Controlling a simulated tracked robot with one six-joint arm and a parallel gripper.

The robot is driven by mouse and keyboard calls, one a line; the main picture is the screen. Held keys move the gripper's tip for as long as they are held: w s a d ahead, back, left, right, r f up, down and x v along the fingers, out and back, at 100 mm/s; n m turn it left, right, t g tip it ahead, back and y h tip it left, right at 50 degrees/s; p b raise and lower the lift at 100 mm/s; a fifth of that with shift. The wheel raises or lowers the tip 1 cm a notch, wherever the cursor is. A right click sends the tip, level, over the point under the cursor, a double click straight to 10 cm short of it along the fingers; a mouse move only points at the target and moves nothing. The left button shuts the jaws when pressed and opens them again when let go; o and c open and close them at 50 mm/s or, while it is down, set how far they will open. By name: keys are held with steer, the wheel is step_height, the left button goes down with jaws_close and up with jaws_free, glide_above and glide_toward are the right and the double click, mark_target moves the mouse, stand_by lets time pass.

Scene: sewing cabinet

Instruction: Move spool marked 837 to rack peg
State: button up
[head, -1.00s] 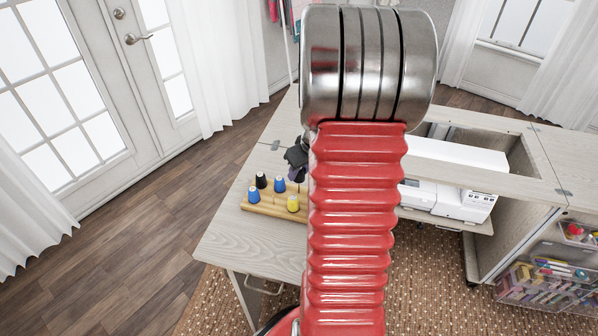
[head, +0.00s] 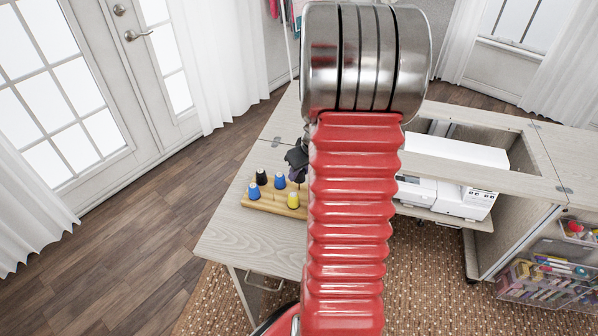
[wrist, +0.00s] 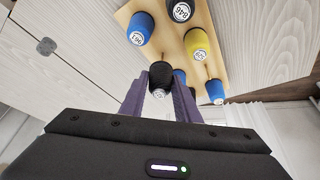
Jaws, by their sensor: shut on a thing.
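My gripper (wrist: 160,84) has purple fingers and is shut on a black spool (wrist: 161,72) with a white label end, whose number I cannot read. In the head view my gripper (head: 297,163) shows partly behind my red arm, beside the far right part of the wooden rack (head: 268,207). The rack also shows in the wrist view (wrist: 163,50). I cannot tell whether the held spool touches the rack or a peg. No label that I can read shows 837.
On the rack stand a black spool marked 846 (wrist: 182,11), a blue spool (wrist: 140,28), a yellow spool (wrist: 196,44) and another blue spool (wrist: 215,90). The pale table (head: 235,235) is bare in front of the rack. A white sewing machine (head: 450,195) stands to the right.

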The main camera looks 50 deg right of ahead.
steer(key=shift+f, duration=1.45)
stand_by(0.6)
steer(key=o, duration=1.1)
steer(key=shift+r, duration=0.15)
steer(key=v, duration=1.3)
steer(key=shift+s+r, duration=0.15)
steer(key=shift+r, duration=0.05)
stand_by(0.5)
